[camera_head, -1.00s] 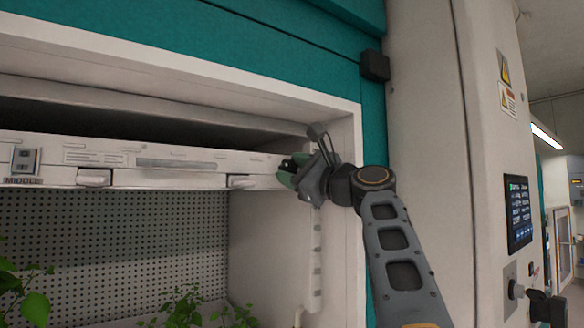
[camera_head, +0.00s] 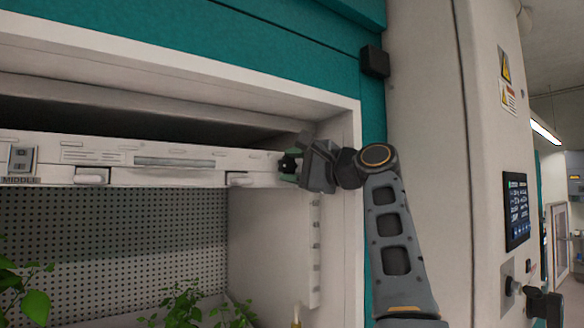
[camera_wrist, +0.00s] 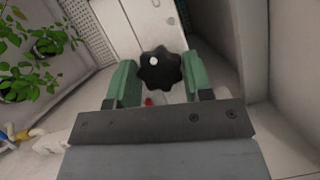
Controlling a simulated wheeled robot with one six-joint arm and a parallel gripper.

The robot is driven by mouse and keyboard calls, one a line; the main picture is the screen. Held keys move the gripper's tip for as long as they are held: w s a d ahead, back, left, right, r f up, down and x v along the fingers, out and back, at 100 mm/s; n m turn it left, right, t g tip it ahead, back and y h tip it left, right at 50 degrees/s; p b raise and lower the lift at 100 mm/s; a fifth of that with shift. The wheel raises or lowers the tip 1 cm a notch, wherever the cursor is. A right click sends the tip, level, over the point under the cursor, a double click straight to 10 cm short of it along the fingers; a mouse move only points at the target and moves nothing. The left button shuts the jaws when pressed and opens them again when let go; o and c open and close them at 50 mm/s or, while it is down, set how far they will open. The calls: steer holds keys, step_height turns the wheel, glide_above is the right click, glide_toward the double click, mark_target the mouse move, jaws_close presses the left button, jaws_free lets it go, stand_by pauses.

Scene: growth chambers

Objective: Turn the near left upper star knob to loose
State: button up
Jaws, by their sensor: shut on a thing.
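The black star knob (camera_wrist: 160,72) sits between the two green finger pads of my gripper (camera_wrist: 158,80) in the wrist view. It has a lobed rim and a small white dot on its face. The pads press on it from both sides, so my gripper is shut on it. In the head view, my gripper (camera_head: 288,168) is at the right end of the white shelf front (camera_head: 150,176), and the knob shows only as a dark patch, mostly hidden by the fingers.
The chamber's white frame (camera_head: 352,130) stands close to the right of my gripper. Green plants (camera_head: 185,300) grow below the shelf, in front of a perforated back wall (camera_head: 110,235). A control screen (camera_head: 517,210) is on the right panel. A small red spot (camera_wrist: 148,101) shows below the knob.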

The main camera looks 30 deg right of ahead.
stand_by(0.4)
steer(key=o, duration=0.9)
steer(key=b+v, duration=0.2)
steer(key=v, duration=1.1)
steer(key=shift+s+d, duration=0.1)
steer(key=shift+s, duration=0.25)
